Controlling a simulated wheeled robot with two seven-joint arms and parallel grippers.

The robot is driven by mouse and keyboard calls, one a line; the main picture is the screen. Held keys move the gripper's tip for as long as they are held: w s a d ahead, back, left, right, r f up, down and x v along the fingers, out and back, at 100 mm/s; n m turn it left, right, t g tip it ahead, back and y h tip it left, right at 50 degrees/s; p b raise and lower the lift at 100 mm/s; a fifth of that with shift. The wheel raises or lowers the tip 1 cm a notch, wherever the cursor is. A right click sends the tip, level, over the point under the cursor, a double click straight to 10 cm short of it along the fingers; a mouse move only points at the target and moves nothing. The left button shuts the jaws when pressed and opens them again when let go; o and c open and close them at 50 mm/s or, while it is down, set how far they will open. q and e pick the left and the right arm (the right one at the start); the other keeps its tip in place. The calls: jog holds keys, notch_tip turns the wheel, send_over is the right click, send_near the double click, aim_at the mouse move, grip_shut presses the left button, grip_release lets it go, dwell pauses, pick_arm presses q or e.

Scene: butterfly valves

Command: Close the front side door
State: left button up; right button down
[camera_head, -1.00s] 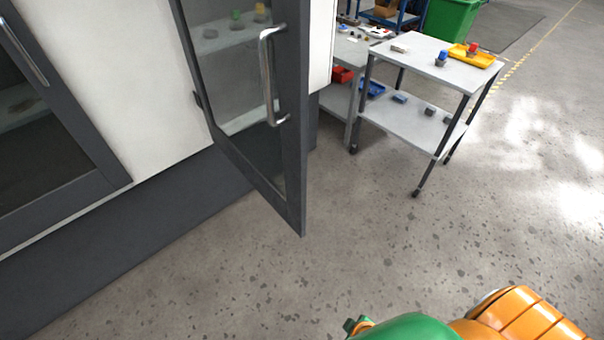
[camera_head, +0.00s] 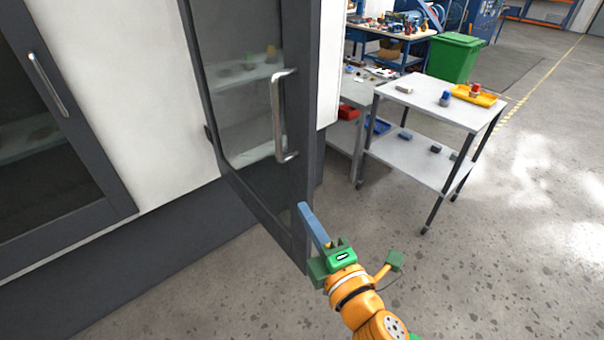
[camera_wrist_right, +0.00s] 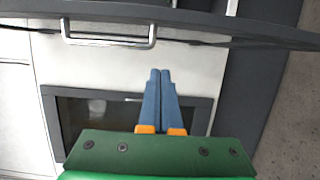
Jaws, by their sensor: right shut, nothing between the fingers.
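The front side door (camera_head: 298,184) is a dark-framed glass door that stands open, swung out from the white cabinet wall. Its metal bar handle (camera_head: 278,118) is on the frame near the free edge. My right gripper (camera_head: 304,208) is shut and empty, with its blue fingers in front of the door's lower free edge in the picture. I cannot tell whether they touch it. In the right wrist view the shut fingers (camera_wrist_right: 160,78) point toward the door, whose handle (camera_wrist_right: 108,40) crosses the upper left. My left gripper is not in view.
A second glass door (camera_head: 60,130) with a handle is closed at the left. A grey wheeled cart (camera_head: 440,105) with a yellow tray (camera_head: 474,96) stands to the right of the door. A green bin (camera_head: 455,56) is behind it. The floor at the right is clear.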

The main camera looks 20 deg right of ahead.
aim_at(302, 174)
jog(key=w+d, duration=0.1)
jog(key=w, duration=0.2)
jog(key=w+d, duration=0.1)
jog(key=w, duration=0.3)
jog(key=w+d, duration=0.1)
jog(key=w, duration=0.3)
jog(key=shift+d, duration=0.1)
